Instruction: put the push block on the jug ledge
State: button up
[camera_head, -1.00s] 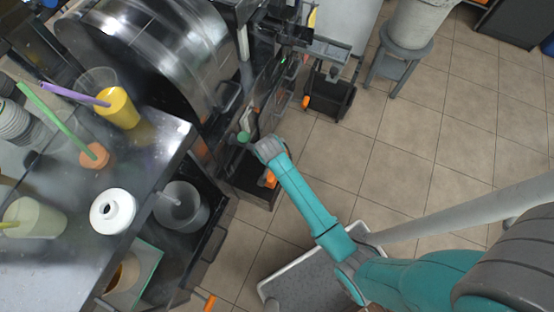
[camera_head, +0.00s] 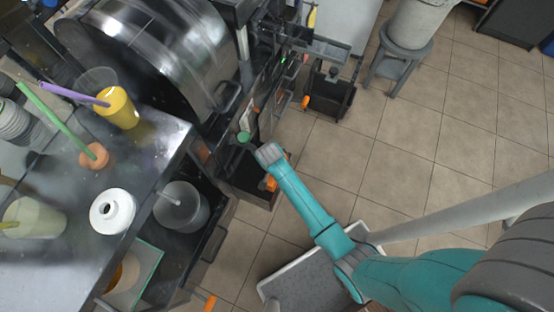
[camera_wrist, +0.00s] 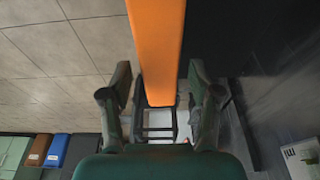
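My gripper (camera_wrist: 161,85) is open in the wrist view, its two dark fingers apart. An orange bar (camera_wrist: 160,40) comes down from the top edge and ends between the fingers, with a gap on each side. I cannot tell whether this bar is part of the push block. In the head view my arm's grey wrist end is beside the black front of the press, near a green knob (camera_head: 244,137); the fingers are hidden there. An orange piece (camera_head: 271,183) shows just below the wrist. I cannot clearly pick out the push block or the jug ledge.
The steel press drum (camera_head: 160,55) stands upper left. The counter (camera_head: 150,150) holds cups with straws and a white ring-shaped piece (camera_head: 112,211). A bucket (camera_head: 420,20) on a grey stool (camera_head: 405,60) stands upper right.

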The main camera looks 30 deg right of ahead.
jog(key=v, duration=1.2)
jog(key=shift+s, duration=0.1)
jog(key=s+n+t+y, duration=0.2)
jog(key=s+n+t, duration=0.4)
jog(key=s, duration=1)
jog(key=s+r+n+t, duration=0.2)
jog(key=s+r, duration=0.5)
jog(key=r, duration=0.5)
jog(key=s+r+n+t, duration=0.2)
jog(key=s+r+t, duration=0.3)
jog(key=r, duration=0.7)
jog(key=shift+s+r+n, duration=0.35)
jog(key=shift+s+n, duration=0.05)
jog(key=shift+s, duration=0.55)
